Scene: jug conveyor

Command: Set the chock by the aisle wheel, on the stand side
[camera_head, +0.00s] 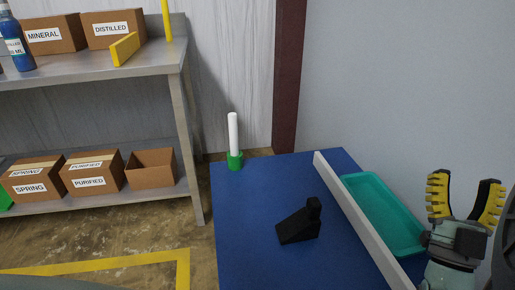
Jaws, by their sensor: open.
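A black wedge-shaped chock (299,224) with a small upright knob lies on the blue table top (243,230). My gripper (466,196) is at the right, with yellow-padded fingers spread open and pointing up. It is empty and apart from the chock, to its right in the picture. No wheel is in view, and I cannot make out a stand.
A white divider (358,217) runs along the table between the chock and a teal tray (382,209). A white rod in a green holder (235,160) stands at the far left corner. A metal shelf (95,72) with labelled boxes stands left. Yellow floor tape (92,267) lies below.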

